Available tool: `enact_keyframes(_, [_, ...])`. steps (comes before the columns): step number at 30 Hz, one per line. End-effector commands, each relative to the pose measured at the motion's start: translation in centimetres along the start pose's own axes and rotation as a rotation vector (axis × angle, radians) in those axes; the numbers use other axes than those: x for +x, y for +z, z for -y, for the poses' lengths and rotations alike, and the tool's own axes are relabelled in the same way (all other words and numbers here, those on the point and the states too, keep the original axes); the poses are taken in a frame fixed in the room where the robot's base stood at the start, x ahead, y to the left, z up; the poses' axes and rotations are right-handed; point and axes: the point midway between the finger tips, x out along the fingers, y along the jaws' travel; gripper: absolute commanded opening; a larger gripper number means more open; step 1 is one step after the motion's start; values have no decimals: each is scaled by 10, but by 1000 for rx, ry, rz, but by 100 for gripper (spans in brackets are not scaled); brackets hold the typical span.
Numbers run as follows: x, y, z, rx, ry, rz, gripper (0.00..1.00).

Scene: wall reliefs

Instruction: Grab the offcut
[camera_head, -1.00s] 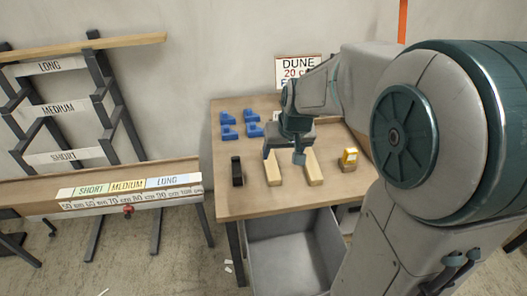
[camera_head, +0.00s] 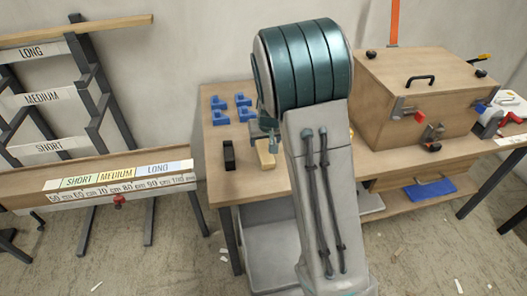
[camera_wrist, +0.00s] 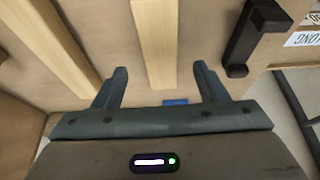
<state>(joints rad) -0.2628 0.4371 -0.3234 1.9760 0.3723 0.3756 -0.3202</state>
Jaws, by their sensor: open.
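A pale wooden offcut (camera_head: 265,156) lies on the workbench (camera_head: 236,185); my arm covers part of the area beside it. In the wrist view this offcut (camera_wrist: 155,42) runs between the two open fingers of my gripper (camera_wrist: 160,72), with a gap on either side. A second pale wooden piece (camera_wrist: 55,45) lies left of it in the wrist view; my arm hides it in the head view. In the head view my gripper (camera_head: 264,138) is partly hidden, at the far end of the offcut. It holds nothing.
A black block (camera_head: 229,155) lies close beside the offcut, and also shows in the wrist view (camera_wrist: 252,38). Several blue pieces (camera_head: 220,117) sit behind. A large wooden box (camera_head: 425,95) stands right. A labelled measuring rail (camera_head: 120,185) and rack (camera_head: 60,100) stand left.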

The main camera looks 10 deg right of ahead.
Motion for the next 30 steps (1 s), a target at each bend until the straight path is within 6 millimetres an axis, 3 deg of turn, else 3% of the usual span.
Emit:
enact_keyframes(5, [12, 0, 0, 2, 0, 2, 66])
enact_keyframes(13, [48, 0, 0, 2, 0, 3, 66])
enact_keyframes(23, [55, 0, 0, 2, 0, 0, 66])
enact_keyframes(29, [55, 0, 0, 2, 0, 0, 16])
enact_keyframes(30, [55, 0, 0, 2, 0, 0, 16])
